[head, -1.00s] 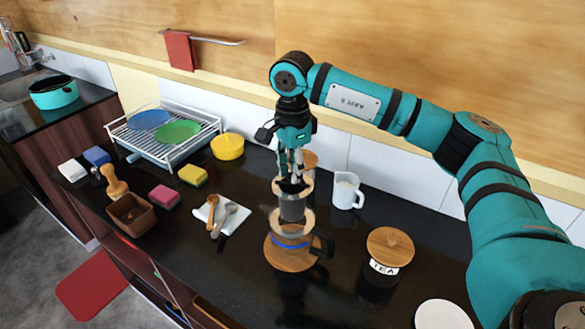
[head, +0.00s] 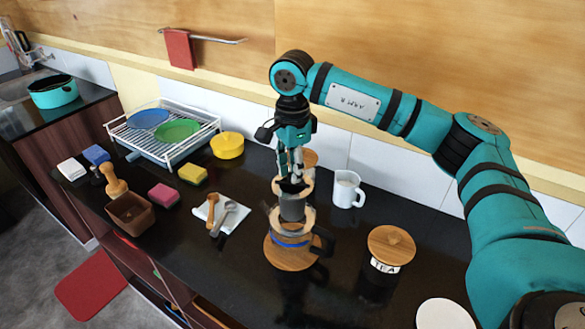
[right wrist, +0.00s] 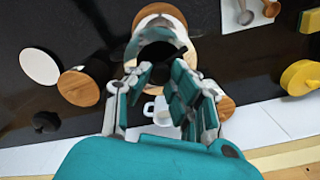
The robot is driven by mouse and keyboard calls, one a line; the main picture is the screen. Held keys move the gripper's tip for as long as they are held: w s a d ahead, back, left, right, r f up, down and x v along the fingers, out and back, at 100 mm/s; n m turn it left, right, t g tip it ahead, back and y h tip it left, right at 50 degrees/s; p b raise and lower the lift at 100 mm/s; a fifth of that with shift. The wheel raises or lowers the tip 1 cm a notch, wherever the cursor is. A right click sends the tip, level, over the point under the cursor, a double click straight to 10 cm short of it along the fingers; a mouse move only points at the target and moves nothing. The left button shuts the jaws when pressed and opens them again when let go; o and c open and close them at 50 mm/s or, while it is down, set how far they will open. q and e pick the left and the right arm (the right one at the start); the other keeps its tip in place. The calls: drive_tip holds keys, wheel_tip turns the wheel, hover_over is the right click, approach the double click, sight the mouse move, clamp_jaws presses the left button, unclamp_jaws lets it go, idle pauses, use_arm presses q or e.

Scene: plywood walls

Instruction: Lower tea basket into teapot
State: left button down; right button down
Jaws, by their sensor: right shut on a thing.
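The tea basket (head: 292,208) is a dark grey cylinder with a pale wooden rim, upright above the teapot. The teapot (head: 290,257) is clear glass with a wooden base, a blue band and a dark handle on its right. My right gripper (head: 291,175) points down and is shut on the tea basket's rim. The basket's lower end is at the teapot's mouth; I cannot tell how far inside it is. My left gripper is not in view.
A white mug (head: 346,190) stands behind to the right. A tea jar with a wooden lid (head: 390,246) and a white disc (head: 443,314) lie right. Spoons on a cloth (head: 222,216), sponges (head: 163,196) and a dish rack (head: 163,137) are left. Counter in front is clear.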

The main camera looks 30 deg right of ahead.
drive_tip(key=shift+f, duration=0.1)
drive_tip(key=shift+f+b, duration=1.85)
drive_tip(key=shift+f, duration=0.6)
drive_tip(key=shift+f+b, duration=1.3)
drive_tip(key=shift+f, duration=0.25)
drive_tip(key=shift+f+b, duration=0.8)
drive_tip(key=shift+f, duration=0.35)
